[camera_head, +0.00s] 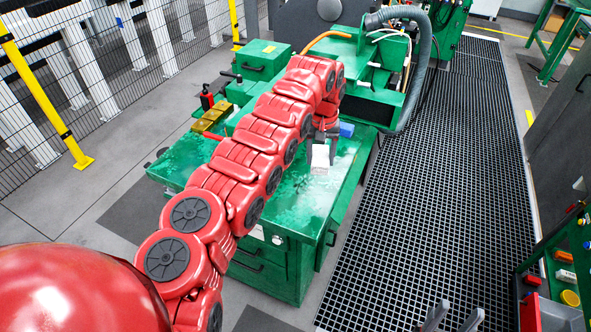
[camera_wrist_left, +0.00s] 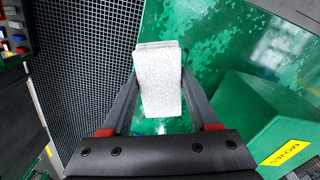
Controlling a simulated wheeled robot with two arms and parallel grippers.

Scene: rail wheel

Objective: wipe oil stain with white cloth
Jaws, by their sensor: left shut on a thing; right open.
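My left gripper (camera_head: 321,148) is shut on a white cloth (camera_head: 320,160), a block-like pad, over the green machine top (camera_head: 275,212). In the left wrist view the cloth (camera_wrist_left: 160,78) sits between the two fingers of the left gripper (camera_wrist_left: 160,95). Whether the cloth touches the top is unclear. The green top shows pale, glossy blotches, also in the left wrist view (camera_wrist_left: 205,35); I cannot tell which of them is the oil stain. My right gripper (camera_head: 454,318) is open and empty at the bottom edge, over the floor grating.
A blue block (camera_head: 347,130) lies just behind the cloth. A yellow-brown tray (camera_head: 210,119) stands at the top's left side. A green box (camera_wrist_left: 255,115) is close to the cloth in the wrist view. A grey hose (camera_head: 421,75) hangs behind. The grating (camera_head: 440,190) is clear.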

